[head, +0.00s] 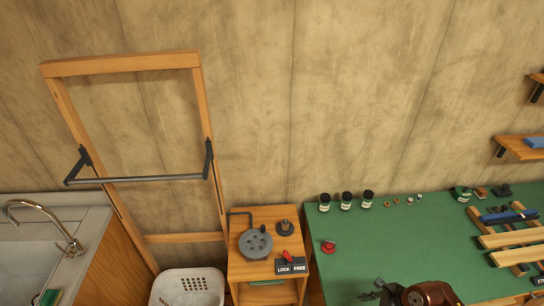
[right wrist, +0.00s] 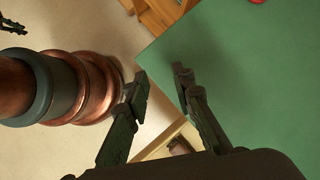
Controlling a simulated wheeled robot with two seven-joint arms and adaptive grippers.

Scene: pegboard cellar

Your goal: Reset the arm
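My right gripper (head: 384,292) shows at the bottom of the head view, over the front part of the green bench top, with my brown arm link beside it. In the right wrist view its two dark fingers (right wrist: 161,80) stand apart with nothing between them, above the left edge of the green top. My left gripper is not in the head view. A small dark jagged part at the upper left of the right wrist view looks like it, but too little shows to tell its state.
The green bench (head: 350,240) holds jars (head: 346,201), a red knob (head: 328,247) and a slatted wooden rack (head: 510,240). Left of it are a wooden cabinet (head: 240,272) with a grey dial and a LOCK/FREE switch, a white basket (head: 188,287), a barred wooden frame (head: 128,64) and a sink (head: 25,250).

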